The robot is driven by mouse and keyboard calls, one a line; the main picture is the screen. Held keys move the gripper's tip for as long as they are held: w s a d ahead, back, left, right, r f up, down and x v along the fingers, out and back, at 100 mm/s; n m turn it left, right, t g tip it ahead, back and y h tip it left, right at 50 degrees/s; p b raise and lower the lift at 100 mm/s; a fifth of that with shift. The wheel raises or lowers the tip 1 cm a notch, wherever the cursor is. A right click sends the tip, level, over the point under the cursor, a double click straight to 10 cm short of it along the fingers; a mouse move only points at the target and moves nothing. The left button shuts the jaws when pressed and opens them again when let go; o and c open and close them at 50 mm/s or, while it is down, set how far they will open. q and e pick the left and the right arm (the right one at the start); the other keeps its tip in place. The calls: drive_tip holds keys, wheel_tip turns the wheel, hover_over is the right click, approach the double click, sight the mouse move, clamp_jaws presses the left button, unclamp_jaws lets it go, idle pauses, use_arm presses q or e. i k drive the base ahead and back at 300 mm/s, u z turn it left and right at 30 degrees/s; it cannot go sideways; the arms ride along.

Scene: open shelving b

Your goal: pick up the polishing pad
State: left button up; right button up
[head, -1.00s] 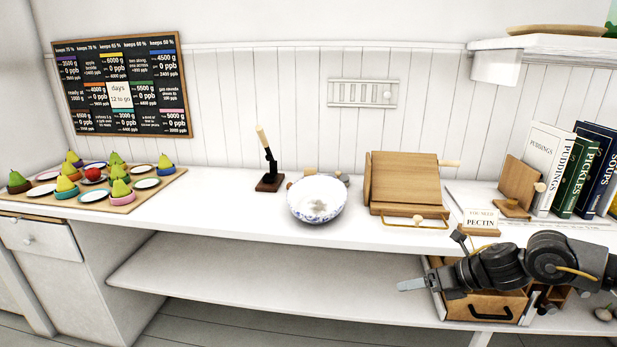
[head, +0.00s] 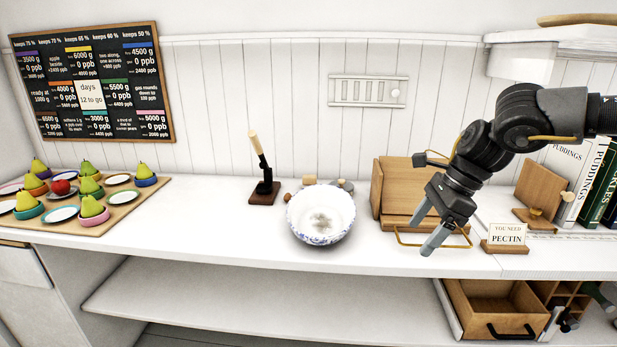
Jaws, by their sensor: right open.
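I cannot pick out the polishing pad for certain. Small items sit behind the bowl: a tan block (head: 309,180) and a grey rounded piece (head: 346,186), both partly hidden by the bowl's rim. The white and blue bowl (head: 321,216) stands on the counter with a little greyish matter at its bottom. My right gripper (head: 422,231) is open and empty, pointing down and left in front of the wooden box, to the right of the bowl. My left gripper is out of view.
A wooden box (head: 392,190) with a brass handle stands behind my right gripper. A PECTIN sign (head: 505,235) and books (head: 595,180) are to the right. A dark tool on a stand (head: 264,185) and a pear board (head: 140,197) are left. Counter between them is clear.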

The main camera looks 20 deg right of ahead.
sight(307, 179)
drive_tip(key=u, duration=0.05)
drive_tip(key=i, duration=1.55)
